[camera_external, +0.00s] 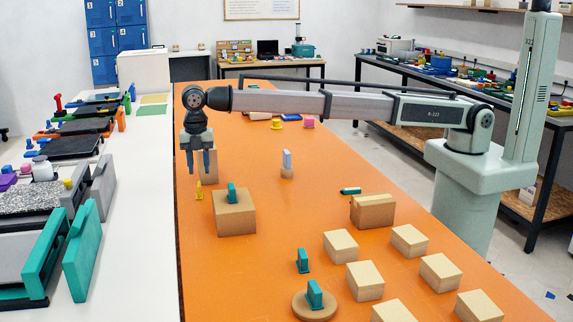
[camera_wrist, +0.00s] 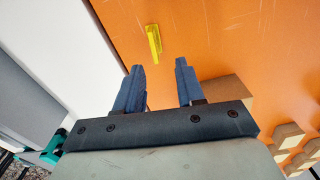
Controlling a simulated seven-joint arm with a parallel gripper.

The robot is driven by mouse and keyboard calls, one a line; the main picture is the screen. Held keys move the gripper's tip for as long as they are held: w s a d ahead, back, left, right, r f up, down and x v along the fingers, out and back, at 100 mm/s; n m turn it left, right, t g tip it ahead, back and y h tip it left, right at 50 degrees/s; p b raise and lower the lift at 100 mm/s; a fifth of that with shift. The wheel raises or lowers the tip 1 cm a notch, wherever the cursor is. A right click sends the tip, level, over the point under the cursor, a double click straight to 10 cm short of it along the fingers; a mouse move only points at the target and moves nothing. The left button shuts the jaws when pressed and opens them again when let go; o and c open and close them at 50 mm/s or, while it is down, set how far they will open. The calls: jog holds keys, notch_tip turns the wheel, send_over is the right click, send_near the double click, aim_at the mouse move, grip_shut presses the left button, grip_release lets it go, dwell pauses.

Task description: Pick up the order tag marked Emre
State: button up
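My gripper (camera_external: 199,171) hangs pointing down over the left edge of the orange table, open and empty; its two blue fingers (camera_wrist: 159,65) stand apart in the wrist view. A small yellow tag (camera_external: 199,190) stands just below the fingers; it also shows ahead of the fingertips in the wrist view (camera_wrist: 153,42). Teal tags stand on a cardboard box (camera_external: 232,194), on the table (camera_external: 302,261) and on a round disc (camera_external: 315,294). Another teal piece (camera_external: 350,191) lies flat. A pale blue tag (camera_external: 287,159) stands on a small block. No name is legible on any tag.
A tan box (camera_external: 235,218) stands right of the yellow tag, and another block (camera_external: 210,166) stands behind my gripper. Several tan blocks (camera_external: 365,280) fill the table's front right. The table's middle has open space.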

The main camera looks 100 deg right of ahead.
aim_at(198, 185)
jog(key=shift+w+d+f, duration=0.15)
jog(key=shift+w+f, duration=0.05)
jog(key=shift+f, duration=1.65)
jog(key=shift+w+d+f, duration=0.1)
jog(key=shift+w+f, duration=0.05)
jog(key=shift+f, duration=1.65)
jog(key=shift+c, duration=0.2)
grip_shut()
